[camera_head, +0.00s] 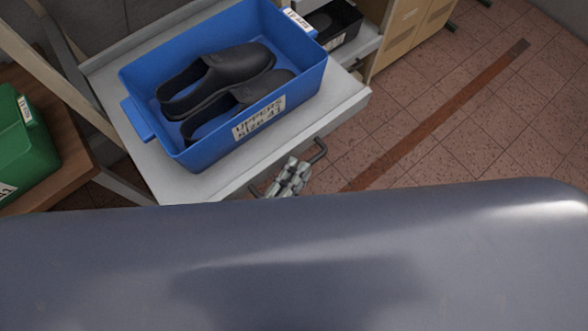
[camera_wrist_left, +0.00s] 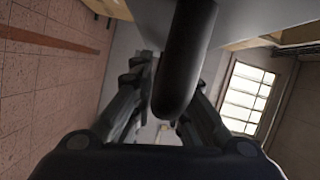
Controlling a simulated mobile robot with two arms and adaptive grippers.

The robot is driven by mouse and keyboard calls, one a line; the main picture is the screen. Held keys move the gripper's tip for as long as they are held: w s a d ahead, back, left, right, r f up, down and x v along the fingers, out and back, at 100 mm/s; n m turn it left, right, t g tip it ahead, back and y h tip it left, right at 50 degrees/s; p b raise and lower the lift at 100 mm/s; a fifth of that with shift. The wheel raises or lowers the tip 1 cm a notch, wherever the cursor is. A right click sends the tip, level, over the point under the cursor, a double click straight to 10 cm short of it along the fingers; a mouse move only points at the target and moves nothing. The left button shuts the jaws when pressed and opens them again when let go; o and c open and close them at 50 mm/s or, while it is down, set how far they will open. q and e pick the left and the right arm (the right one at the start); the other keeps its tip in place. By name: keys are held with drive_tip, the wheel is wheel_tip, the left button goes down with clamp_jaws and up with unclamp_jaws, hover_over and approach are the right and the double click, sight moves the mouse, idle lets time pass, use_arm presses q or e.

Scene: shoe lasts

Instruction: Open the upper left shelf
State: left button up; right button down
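The grey shelf (camera_head: 347,103) projects out in the head view. A dark handle (camera_head: 320,151) runs along its front edge. My left gripper (camera_head: 290,178) is at the middle of this handle and covers part of it. In the left wrist view, a dark rounded bar, which looks like the handle (camera_wrist_left: 182,65), lies between the two converging fingers of my left gripper (camera_wrist_left: 168,115). The fingers look closed around it, though the bar hides part of their contact. My right gripper is not in view.
A blue bin (camera_head: 225,145) labelled for uppers, with black shoe uppers (camera_head: 225,75), sits on the shelf. A green bin (camera_head: 25,150) stands on a wooden surface at left. A black box (camera_head: 340,22) is on another shelf behind. Tiled floor (camera_head: 460,110) is open at right.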

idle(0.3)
use_arm(q)
drive_tip(key=f+v, duration=0.1)
drive_tip(key=v, duration=1.1)
drive_tip(key=shift+r, duration=0.5)
